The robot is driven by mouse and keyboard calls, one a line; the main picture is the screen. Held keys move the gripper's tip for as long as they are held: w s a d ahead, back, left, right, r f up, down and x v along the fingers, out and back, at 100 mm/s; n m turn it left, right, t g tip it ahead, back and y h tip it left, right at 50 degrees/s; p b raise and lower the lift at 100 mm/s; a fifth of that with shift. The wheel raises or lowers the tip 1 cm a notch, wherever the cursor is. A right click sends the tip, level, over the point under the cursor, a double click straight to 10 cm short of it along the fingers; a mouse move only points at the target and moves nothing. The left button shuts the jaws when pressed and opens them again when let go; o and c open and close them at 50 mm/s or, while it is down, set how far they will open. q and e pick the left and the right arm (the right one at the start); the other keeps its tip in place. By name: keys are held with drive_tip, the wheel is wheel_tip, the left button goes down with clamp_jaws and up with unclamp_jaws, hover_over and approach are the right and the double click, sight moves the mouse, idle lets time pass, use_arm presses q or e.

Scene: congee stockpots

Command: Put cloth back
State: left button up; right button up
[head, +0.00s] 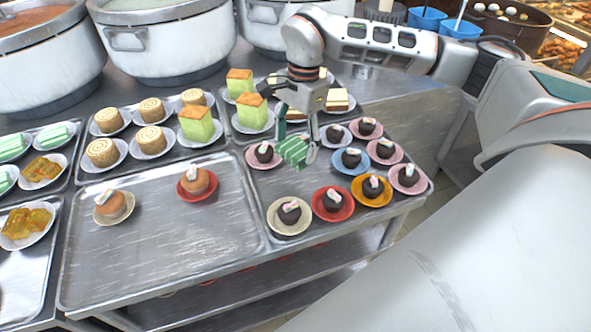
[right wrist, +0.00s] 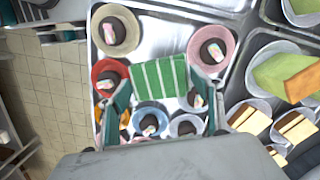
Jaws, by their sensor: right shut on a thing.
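The cloth (head: 292,150) is a small green piece with white stripes. It is between the fingers of my right gripper (head: 298,142), which is shut on it. In the head view it is over the tray of dark cupcakes, close above its left part. In the right wrist view the cloth (right wrist: 160,77) spans between the two fingertips, above plates of dark cupcakes. I cannot tell whether its lower edge touches the tray. My left gripper is not in view.
Dark cupcakes (head: 351,158) on coloured plates crowd the right tray. The tray (head: 150,262) to its left holds two brown cupcakes and much bare metal. Green cakes (head: 196,124) stand behind. Big stockpots (head: 165,42) line the back.

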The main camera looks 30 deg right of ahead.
wheel_tip(320, 180, down, 6)
drive_tip(key=shift+r, duration=0.25)
drive_tip(key=shift+f, duration=2)
drive_tip(key=shift+f, duration=0.1)
drive_tip(key=o, duration=1.2)
drive_tip(key=shift+c, duration=0.2)
drive_tip(key=shift+r, duration=0.3)
drive_tip(key=r, duration=0.4)
drive_tip(key=d+r, duration=0.1)
drive_tip(key=r, duration=0.6)
drive_tip(key=shift+w+d+r, duration=0.1)
drive_tip(key=shift+d+r, duration=0.1)
drive_tip(key=shift+r, duration=0.1)
